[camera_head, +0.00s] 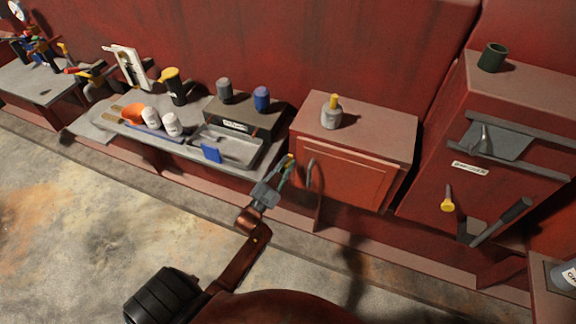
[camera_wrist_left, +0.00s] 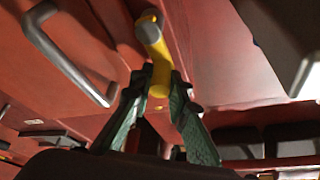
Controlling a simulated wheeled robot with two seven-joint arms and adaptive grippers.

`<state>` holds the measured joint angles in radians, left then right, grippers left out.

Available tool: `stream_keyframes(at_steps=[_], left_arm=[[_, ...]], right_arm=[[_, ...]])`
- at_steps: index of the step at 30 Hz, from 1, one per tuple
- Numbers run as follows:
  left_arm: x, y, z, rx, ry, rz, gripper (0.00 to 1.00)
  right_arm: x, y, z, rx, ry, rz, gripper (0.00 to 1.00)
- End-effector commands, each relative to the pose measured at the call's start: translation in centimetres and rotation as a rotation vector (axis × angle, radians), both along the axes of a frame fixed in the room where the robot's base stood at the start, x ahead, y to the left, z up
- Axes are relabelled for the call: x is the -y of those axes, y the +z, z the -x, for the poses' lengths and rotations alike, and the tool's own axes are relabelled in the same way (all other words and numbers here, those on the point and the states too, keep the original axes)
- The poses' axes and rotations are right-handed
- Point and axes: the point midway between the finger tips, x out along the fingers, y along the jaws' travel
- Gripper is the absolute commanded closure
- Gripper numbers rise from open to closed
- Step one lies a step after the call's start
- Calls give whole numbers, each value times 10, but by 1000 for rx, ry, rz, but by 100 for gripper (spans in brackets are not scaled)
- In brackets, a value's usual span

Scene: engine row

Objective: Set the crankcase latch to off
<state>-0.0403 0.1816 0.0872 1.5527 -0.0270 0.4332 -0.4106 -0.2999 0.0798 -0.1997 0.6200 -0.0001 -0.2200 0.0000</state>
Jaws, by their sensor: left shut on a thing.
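A yellow lever (camera_wrist_left: 157,58), which looks like the crankcase latch, sits on a red surface in the left wrist view. It has a rounded end and a bent arm reaching down between my fingers. In the head view its yellow tip (camera_head: 291,158) shows at the left edge of the middle red cabinet (camera_head: 348,182). My left gripper (camera_head: 283,172) is there, its green fingers shut on the lever; they also show in the left wrist view (camera_wrist_left: 160,92). No off mark is readable, so I cannot tell the latch's setting. My right gripper is out of view.
A grey bar handle (camera_head: 310,174) stands close to the right of my left gripper. A metal tray (camera_head: 228,148) with a blue tag is to the left. A second yellow-ended lever (camera_head: 447,203) hangs on the right-hand red cabinet. The floor in front is clear.

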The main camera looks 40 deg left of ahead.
Motion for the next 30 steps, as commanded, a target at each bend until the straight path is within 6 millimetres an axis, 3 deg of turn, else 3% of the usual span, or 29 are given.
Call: stream_keyframes(at_steps=[17,18,24,30], left_arm=[[-5,5,-2,13,3,28,100],[-5,5,-2,13,3,27,82],[-4,4,-2,12,2,27,68],[-3,2,0,9,2,27,67]], right_arm=[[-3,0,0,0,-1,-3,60],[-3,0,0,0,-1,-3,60],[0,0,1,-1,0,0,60],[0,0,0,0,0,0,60]])
